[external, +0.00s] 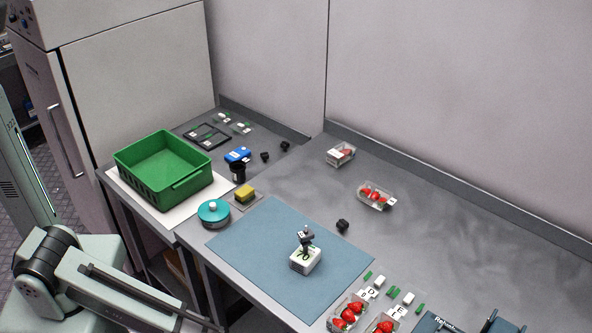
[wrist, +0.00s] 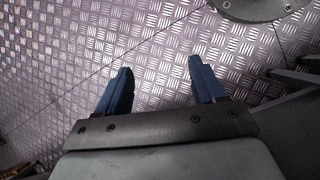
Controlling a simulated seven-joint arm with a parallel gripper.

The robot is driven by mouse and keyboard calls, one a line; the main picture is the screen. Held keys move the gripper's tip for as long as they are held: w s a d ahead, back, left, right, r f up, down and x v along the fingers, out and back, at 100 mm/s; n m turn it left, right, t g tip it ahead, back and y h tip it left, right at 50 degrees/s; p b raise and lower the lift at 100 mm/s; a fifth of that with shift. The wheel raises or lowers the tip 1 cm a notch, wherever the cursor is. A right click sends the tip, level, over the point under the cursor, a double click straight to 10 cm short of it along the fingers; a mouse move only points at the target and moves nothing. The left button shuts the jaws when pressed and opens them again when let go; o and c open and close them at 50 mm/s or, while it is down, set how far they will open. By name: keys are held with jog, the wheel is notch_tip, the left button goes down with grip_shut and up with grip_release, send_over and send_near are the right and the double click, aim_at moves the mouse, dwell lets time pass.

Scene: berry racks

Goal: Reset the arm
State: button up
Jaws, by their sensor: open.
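My gripper (wrist: 159,70) shows in the wrist view with its two blue fingers spread apart. It is open, with nothing between the fingers. Bare metal tread-plate floor (wrist: 150,50) lies beyond the fingertips. In the external view my arm (external: 110,290) reaches in from the lower left, to the left of and in front of the bench. The gripper itself cannot be made out there.
The grey bench (external: 440,220) carries a green crate (external: 150,185), a teal round pot (external: 213,214), a yellow sponge (external: 245,193), a blue mat (external: 260,245) with a white scale-like block (external: 305,262), and punnets of strawberries (external: 375,196). A tall cabinet (external: 140,80) stands behind left.

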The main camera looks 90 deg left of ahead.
jog(key=s+a+f+m+g+y, duration=0.1)
jog(key=s+a+f+m, duration=0.1)
jog(key=s+a, duration=0.4)
jog(key=s+a+f+m+g+y, duration=0.1)
jog(key=s+a, duration=0.6)
jog(key=s, duration=0.7)
notch_tip(320, 180, down, 3)
jog(key=shift+a+r+m+g+y, duration=0.15)
jog(key=shift+a+m+g+y, duration=0.15)
jog(key=shift+m+y, duration=0.55)
jog(key=shift+s, duration=0.1)
